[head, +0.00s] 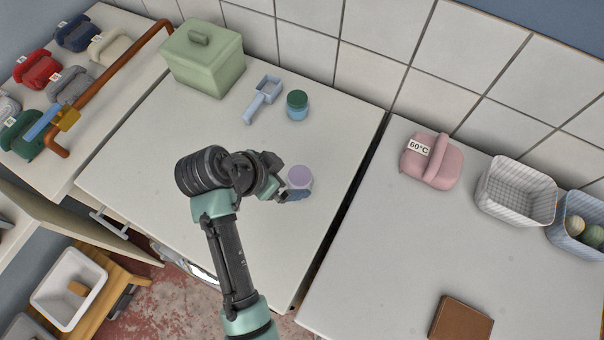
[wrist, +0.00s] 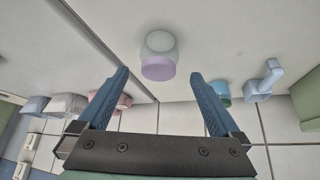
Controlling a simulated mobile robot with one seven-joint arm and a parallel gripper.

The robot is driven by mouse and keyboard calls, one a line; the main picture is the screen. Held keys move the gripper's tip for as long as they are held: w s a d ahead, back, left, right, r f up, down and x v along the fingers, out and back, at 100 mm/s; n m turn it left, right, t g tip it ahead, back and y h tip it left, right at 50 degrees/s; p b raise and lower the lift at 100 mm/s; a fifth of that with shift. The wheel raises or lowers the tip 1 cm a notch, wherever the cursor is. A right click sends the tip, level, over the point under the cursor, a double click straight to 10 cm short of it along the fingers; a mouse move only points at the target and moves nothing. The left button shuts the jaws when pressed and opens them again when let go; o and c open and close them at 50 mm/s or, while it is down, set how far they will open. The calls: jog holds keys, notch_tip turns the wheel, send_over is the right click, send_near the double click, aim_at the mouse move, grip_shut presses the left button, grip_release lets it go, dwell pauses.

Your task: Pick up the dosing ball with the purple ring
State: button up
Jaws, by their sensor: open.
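The dosing ball with the purple ring (head: 299,177) stands on the white counter (head: 150,130), just right of my gripper in the head view. In the wrist view the ball (wrist: 159,56) has a pale translucent body and a purple band, and sits ahead of and between the two blue fingers. My gripper (wrist: 162,82) is open and empty, and the ball appears just beyond the fingertips. In the head view my gripper (head: 290,196) partly covers the ball's lower side. A similar blue dosing ball with a green top (head: 297,105) stands farther back.
A light blue scoop (head: 262,98) lies near the green-topped ball. A green lidded box (head: 203,58) stands at the back left. A gap between counters runs to the right, beyond which are a pink 60°C item (head: 432,161) and baskets (head: 515,192). Counter around the ball is clear.

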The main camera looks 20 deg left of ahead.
aim_at(306, 176)
jog(key=shift+w+d+r+p+x, duration=0.1)
jog(key=shift+p+x, duration=0.25)
jog(key=shift+x, duration=0.95)
jog(key=shift+w+d+r+p+x, duration=0.1)
jog(key=shift+p+x, duration=0.25)
jog(key=shift+x, duration=0.95)
jog(key=shift+w+d+p+x, duration=0.1)
jog(key=shift+p+x, duration=0.25)
jog(key=shift+x, duration=1)
jog(key=shift+s+a, duration=0.1)
jog(key=shift+r, duration=0.1)
jog(key=c, duration=1.5)
